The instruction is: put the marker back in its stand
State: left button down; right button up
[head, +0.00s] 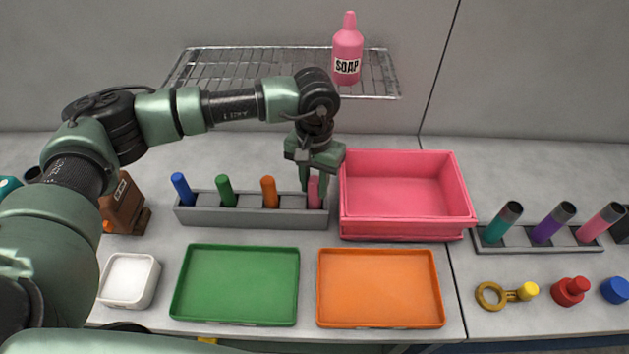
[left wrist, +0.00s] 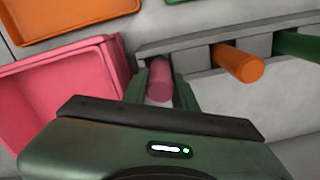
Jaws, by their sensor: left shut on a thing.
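My left gripper (head: 314,188) is shut on a pink marker (head: 314,194) at the right end of a long grey stand (head: 250,216). In the left wrist view the pink marker (left wrist: 159,82) stands between the two fingers, with its far end at the end slot of the stand (left wrist: 190,50). I cannot tell how deep it sits. A blue marker (head: 182,188), a green marker (head: 226,190) and an orange marker (head: 269,191) lean in the stand's other slots. My right gripper is not in view.
A pink bin (head: 408,228) stands close right of the stand. A green tray (head: 236,284) and an orange tray (head: 380,288) lie in front. A soap bottle (head: 347,50) stands on a wire rack (head: 250,68) behind. Another stand (head: 520,240) with thick tubes is at right.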

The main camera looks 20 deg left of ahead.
pick_arm(q)
jog(key=shift+f, duration=0.1)
jog(key=c, duration=1.1)
grip_release()
jog(key=shift+r, duration=0.3)
notch_tip(320, 180, up, 11)
jog(key=b, duration=0.4)
jog(key=shift+d+f, duration=0.1)
jog(key=shift+f, duration=0.1)
jog(key=shift+r, duration=0.6)
